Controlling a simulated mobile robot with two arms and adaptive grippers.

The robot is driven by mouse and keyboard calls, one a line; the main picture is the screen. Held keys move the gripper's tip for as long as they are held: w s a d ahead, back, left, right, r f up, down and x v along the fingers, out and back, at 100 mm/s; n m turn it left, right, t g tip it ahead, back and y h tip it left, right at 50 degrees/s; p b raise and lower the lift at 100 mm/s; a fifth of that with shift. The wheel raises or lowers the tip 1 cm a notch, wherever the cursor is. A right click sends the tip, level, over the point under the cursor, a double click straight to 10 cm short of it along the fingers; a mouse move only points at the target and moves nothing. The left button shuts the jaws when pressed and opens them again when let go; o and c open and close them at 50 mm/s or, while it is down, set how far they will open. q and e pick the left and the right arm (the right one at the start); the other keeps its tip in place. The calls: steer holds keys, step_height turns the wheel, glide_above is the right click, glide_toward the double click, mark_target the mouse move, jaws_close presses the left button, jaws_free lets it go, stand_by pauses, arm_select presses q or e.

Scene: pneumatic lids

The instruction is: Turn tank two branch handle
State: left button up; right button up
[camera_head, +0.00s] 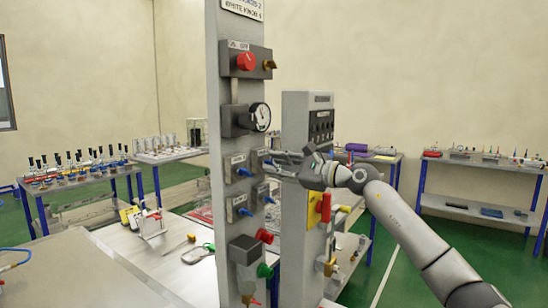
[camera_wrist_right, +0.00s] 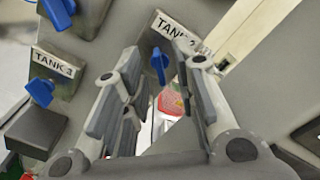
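The tank two branch handle (camera_wrist_right: 159,66) is a small blue lever on a grey block with a "TANK 2" label, in the right wrist view. My right gripper (camera_wrist_right: 165,85) is open, with its fingers on either side of the handle in that view. I see no clear contact. In the head view my right gripper (camera_head: 272,166) reaches from the right to the grey panel (camera_head: 224,100), and its fingers partly cover the valves there. A "TANK 3" blue handle (camera_wrist_right: 40,92) and another tank's blue handle (camera_wrist_right: 58,12) lie to the left. My left gripper is not in view.
The panel also carries a red knob (camera_head: 246,61), a gauge (camera_head: 260,117) and a green knob (camera_head: 264,270). A second grey column (camera_head: 296,220) stands close behind my right gripper. A workbench (camera_head: 70,270) lies at the left.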

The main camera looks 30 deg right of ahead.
steer(key=shift+w+a, duration=0.15)
steer(key=shift+w, duration=0.45)
steer(key=shift+s, duration=0.1)
jaws_close()
steer(key=shift+m+p, duration=0.3)
steer(key=shift+r+m+p, duration=0.2)
steer(key=shift+m+p, duration=2.6)
steer(key=shift+m, duration=1.5)
steer(key=shift+r+m+p, duration=0.15)
steer(key=shift+m+p, duration=2.65)
steer(key=shift+m, duration=1.5)
